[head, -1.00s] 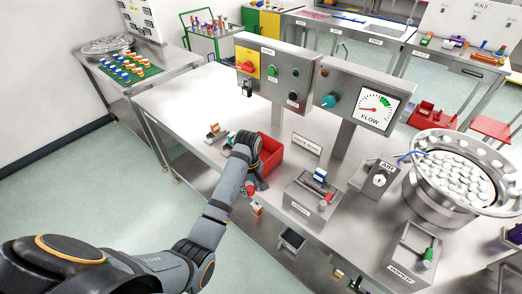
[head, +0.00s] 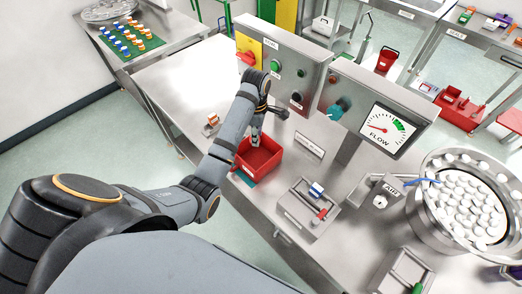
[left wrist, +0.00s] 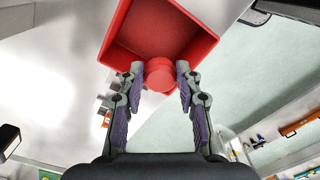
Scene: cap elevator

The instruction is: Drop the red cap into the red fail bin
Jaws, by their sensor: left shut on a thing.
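The red fail bin (head: 270,165) stands open on the steel table in the head view, and it fills the upper middle of the left wrist view (left wrist: 205,50). My left gripper (head: 256,138) points down at the bin's back left side. In the left wrist view my left gripper (left wrist: 160,78) is shut on the round red cap (left wrist: 160,76), held between the two fingertips. The cap overlaps the near bin wall in that view; its height above the rim I cannot tell. In the head view I cannot make out the cap. My right gripper is not in view.
Behind the bin stands a control box (head: 285,62) with knobs. A small orange and white part (head: 212,119) lies left of the bin. A grey fixture (head: 308,210) with a blue and white piece stands to the right, and a bowl of white caps (head: 465,200) beyond it.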

